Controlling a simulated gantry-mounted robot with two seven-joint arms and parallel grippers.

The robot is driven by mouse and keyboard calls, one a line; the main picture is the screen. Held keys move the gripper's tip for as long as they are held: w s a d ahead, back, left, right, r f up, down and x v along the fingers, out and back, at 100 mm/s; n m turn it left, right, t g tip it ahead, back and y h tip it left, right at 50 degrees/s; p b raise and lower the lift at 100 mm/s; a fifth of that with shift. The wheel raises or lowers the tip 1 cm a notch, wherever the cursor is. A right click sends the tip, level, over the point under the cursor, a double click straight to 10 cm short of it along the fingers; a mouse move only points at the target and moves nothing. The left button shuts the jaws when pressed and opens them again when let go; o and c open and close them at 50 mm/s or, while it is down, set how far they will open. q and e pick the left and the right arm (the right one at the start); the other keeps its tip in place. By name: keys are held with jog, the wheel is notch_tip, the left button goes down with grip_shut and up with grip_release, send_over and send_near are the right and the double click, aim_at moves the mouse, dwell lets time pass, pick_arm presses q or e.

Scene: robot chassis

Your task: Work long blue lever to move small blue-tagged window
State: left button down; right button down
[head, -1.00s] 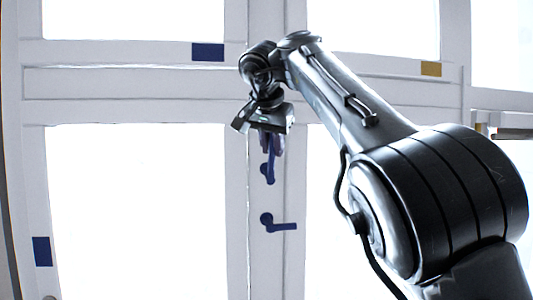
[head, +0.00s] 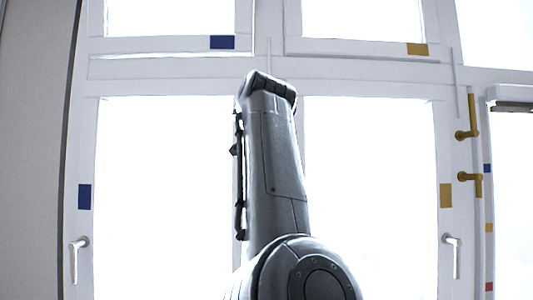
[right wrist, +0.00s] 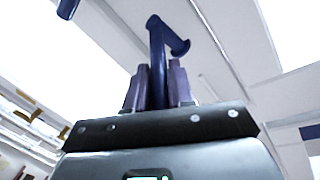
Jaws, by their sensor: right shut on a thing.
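In the right wrist view, my right gripper (right wrist: 158,70) has its two purple fingers on either side of a dark blue lever (right wrist: 157,38), shut on its shaft. The lever's pivot end shows beyond the fingertips against the white frame. A second blue lever (right wrist: 67,8) shows in part at the top left. In the head view, my right arm hides both the gripper and the blue levers. The small upper left window (head: 165,18) carries a blue tag (head: 222,42) at its lower right corner. I cannot tell whether it is tilted. My left gripper is not in view.
A large lower left window has a blue tag (head: 84,196) and a white handle (head: 76,255). Gold levers (head: 467,120) stand on the right frame, near gold tags (head: 446,195). A grey wall (head: 35,140) is at the left.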

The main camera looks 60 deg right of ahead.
jog(key=shift+w+d+f+m+t+h+b, duration=0.2)
jog(key=shift+f+h+b, duration=0.6)
jog(key=shift+b, duration=0.7)
jog(key=shift+w+d+f+m+t+h+b, duration=0.25)
jog(key=shift+f+h+b, duration=0.5)
jog(key=shift+b, duration=0.8)
jog(key=shift+s+d+f+m+t+h+b, duration=0.1)
jog(key=shift+d+f+m+h+b, duration=0.2)
jog(key=shift+f+h+b, duration=0.85)
jog(key=shift+d+r+y+b, duration=0.1)
jog(key=shift+r+y+b, duration=0.2)
jog(key=shift+r+b, duration=0.1)
jog(key=c, duration=1.1)
grip_release()
jog(key=shift+o, duration=0.2)
jog(key=b+v, duration=0.2)
jog(key=v, duration=0.8)
jog(key=shift+a+b, duration=0.35)
